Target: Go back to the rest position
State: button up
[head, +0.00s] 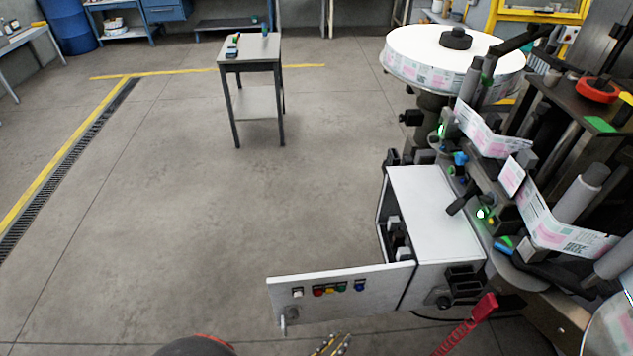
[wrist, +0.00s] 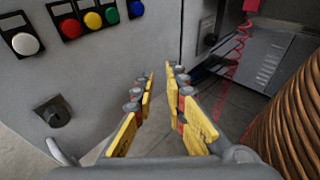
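My gripper (head: 333,346) shows at the bottom edge of the head view, just below the open cabinet door. In the wrist view my gripper (wrist: 160,100) has its two yellow-padded fingers apart, with nothing between them. The grey door panel (wrist: 110,80) with its white, red, yellow, green and blue buttons is to the left of the fingers, apart from them. The same door (head: 340,295) stands swung open from the white control cabinet (head: 433,215) in the head view. Most of my arm is out of the head view.
The label machine with its big label reel (head: 440,62) fills the right side. A red coiled cable (head: 455,338) hangs by the cabinet. A brown ribbed cylinder (wrist: 290,120) is close on the right in the wrist view. A small table (head: 250,52) stands behind; the floor at left is clear.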

jog(key=s+d+r+m+g+y, duration=0.1)
jog(key=s+r+m+g+y, duration=0.15)
jog(key=r+m+g, duration=0.55)
jog(key=s+d+r+m+g+y, duration=0.15)
jog(key=r+m+g+y, duration=0.25)
jog(key=r+m, duration=0.45)
jog(key=w+d+r+m+t+y, duration=0.1)
jog(key=w+d+r+m+t, duration=0.1)
jog(key=d+r+m, duration=0.3)
jog(key=w+d+r+m+t+y, duration=0.1)
jog(key=d+r+m+t+y, duration=0.1)
jog(key=d+r+m, duration=0.4)
notch_tip(320, 180, up, 6)
jog(key=shift+w+d+f+t, duration=0.15)
jog(key=shift+w+f+t, duration=0.2)
jog(key=shift+t, duration=0.55)
